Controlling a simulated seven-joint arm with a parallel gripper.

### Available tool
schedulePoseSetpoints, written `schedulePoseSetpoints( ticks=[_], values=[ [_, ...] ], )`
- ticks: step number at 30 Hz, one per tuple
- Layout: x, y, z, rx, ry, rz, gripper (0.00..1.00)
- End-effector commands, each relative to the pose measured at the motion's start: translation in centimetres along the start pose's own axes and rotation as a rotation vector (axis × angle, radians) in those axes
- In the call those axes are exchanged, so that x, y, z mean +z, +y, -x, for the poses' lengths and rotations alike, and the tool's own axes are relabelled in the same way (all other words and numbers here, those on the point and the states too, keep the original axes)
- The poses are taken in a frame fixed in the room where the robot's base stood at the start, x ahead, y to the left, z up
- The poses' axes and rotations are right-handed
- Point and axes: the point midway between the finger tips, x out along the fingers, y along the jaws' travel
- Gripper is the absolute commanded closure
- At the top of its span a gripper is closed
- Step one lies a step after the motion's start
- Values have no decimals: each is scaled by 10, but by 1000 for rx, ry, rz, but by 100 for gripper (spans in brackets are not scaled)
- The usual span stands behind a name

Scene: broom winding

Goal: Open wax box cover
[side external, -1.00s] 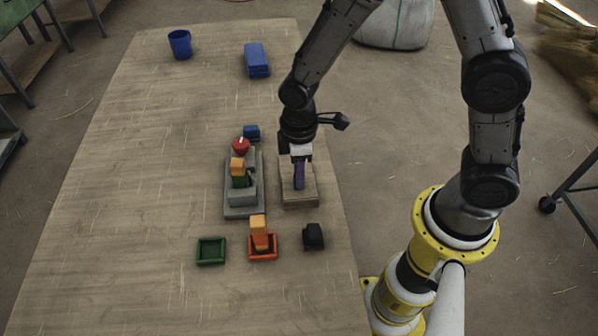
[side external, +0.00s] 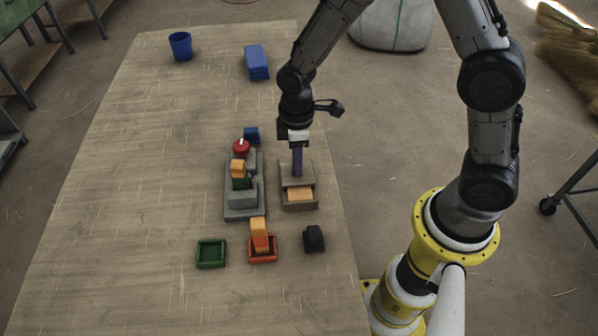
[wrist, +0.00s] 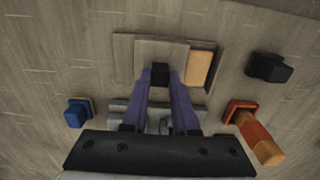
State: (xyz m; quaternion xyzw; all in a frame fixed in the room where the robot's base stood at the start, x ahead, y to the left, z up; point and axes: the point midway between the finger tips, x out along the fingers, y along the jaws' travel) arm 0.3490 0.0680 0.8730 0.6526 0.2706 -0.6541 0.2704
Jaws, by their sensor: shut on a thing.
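The wax box (side external: 300,205) is a grey-brown box near the right edge of the table. Its cover (side external: 308,173) sits shifted towards the far side, and the near part of the box is open. A light orange wax block (side external: 300,193) shows in that opening. My gripper (side external: 297,174), with purple fingers, is above the cover, pointing down. In the wrist view, its fingertips (wrist: 160,80) are shut on the cover's dark knob (wrist: 160,72). The cover (wrist: 150,55) lies left of the exposed wax (wrist: 200,67). Whether the cover is lifted clear of the box is hard to tell.
A grey fixture (side external: 243,213) with coloured parts stands close left of the box. A black block (side external: 314,238), an orange tray (side external: 263,257) and a green tray (side external: 211,262) are nearer. A blue bin (side external: 180,46) and blue box (side external: 256,62) are far back. The table's left side is clear.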

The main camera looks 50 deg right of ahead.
Motion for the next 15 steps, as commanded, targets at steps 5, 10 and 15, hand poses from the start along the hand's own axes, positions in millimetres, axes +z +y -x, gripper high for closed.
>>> schedulePoseSetpoints(
  ticks=[5,10,15],
  values=[
    [-1,28,1,4,6,-3,100],
    [-1,31,2,4,5,0,100],
    [-1,31,2,4,6,0,71]
  ],
)
